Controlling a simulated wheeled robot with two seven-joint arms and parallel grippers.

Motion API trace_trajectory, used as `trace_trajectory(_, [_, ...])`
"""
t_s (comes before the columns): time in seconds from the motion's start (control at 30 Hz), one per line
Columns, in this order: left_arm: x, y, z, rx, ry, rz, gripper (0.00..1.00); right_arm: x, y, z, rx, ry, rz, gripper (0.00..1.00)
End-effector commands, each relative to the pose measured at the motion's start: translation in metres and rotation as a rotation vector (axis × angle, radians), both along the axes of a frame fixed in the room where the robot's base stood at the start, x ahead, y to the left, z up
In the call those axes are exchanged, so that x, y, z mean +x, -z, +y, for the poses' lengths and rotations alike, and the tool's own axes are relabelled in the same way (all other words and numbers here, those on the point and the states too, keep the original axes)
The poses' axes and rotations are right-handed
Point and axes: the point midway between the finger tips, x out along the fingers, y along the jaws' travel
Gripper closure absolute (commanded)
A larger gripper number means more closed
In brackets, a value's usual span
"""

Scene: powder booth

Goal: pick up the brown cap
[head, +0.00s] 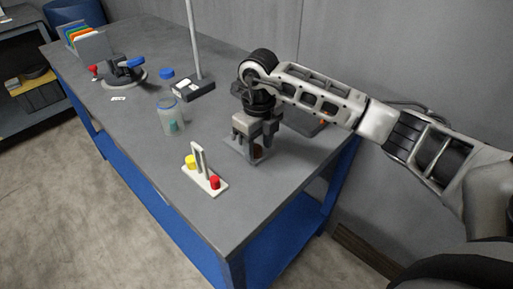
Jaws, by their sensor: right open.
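A small brown thing, which looks like the brown cap (257,151), shows low at the fingertips, mostly hidden by the gripper. I cannot tell whether the fingers touch it. My left gripper is not in view.
A white holder (207,182) with a yellow cap (190,161) and a red cap (215,182) stands in front. A clear jar (171,117) stands left of the gripper. A pole on a dark base (194,89) rises behind. The table's (140,165) front left is clear.

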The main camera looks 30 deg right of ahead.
Motion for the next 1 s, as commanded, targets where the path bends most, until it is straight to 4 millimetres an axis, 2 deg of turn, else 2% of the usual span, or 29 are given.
trace_trajectory(0.17, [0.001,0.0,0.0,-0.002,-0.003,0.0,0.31,0.0,0.0,0.0,0.0,0.0,-0.001,0.52])
trace_trajectory(0.33, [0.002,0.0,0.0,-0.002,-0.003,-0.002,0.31,0.0,0.0,0.0,0.0,0.0,-0.001,0.99])
trace_trajectory(0.73, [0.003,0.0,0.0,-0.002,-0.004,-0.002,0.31,0.001,-0.004,0.0,0.002,0.0,-0.002,1.0])
trace_trajectory(0.87, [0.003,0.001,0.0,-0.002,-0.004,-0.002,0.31,0.001,-0.015,0.0,0.001,0.0,-0.004,1.0])
trace_trajectory(1.0, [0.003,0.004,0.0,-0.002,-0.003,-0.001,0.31,0.002,-0.037,0.0,0.001,-0.001,-0.006,1.0])
